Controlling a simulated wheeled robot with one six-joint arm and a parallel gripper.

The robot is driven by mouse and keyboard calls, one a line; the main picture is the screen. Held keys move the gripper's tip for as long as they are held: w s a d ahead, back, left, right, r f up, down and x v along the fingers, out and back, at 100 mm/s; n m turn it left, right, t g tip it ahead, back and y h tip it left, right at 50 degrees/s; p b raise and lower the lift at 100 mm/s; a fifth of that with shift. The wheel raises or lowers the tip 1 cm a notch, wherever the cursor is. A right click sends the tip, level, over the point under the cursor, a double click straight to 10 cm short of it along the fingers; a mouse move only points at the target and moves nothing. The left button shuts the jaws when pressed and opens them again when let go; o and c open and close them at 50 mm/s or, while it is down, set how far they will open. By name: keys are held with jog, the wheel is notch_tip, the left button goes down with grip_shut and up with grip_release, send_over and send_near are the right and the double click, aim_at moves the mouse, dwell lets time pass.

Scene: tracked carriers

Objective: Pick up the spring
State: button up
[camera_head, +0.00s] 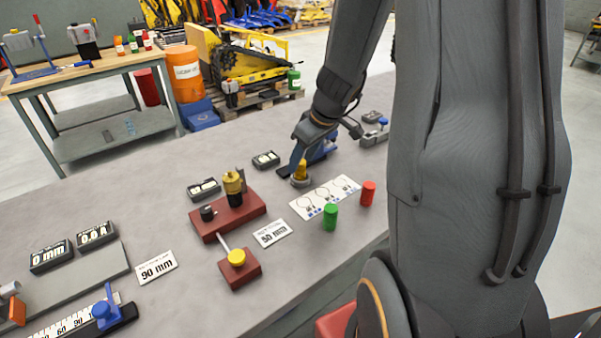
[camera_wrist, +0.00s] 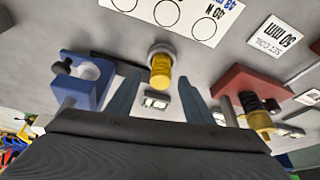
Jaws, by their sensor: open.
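A small yellow ribbed piece that looks like the spring (camera_head: 300,170) stands upright on a round pale base on the grey bench. It also shows in the wrist view (camera_wrist: 160,72), ahead of and between my fingers. My gripper (camera_head: 297,158) is open and empty, with its blue-grey fingers low over the bench at the yellow piece. In the wrist view my gripper (camera_wrist: 160,98) has one finger to either side of the piece's line. I cannot tell whether a finger touches it. In the head view a finger partly hides the piece.
A blue fixture (camera_wrist: 80,82) stands close to one finger. A red block (camera_head: 228,216) with a brass-topped part (camera_head: 233,181) stands on the other side. A white card with circles (camera_head: 325,197), a green cylinder (camera_head: 330,217) and a red cylinder (camera_head: 368,193) are nearby.

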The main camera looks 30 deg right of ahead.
jog(key=shift+x, duration=1.15)
jog(key=c, duration=1.1)
grip_shut()
jog(key=shift+r, duration=0.15)
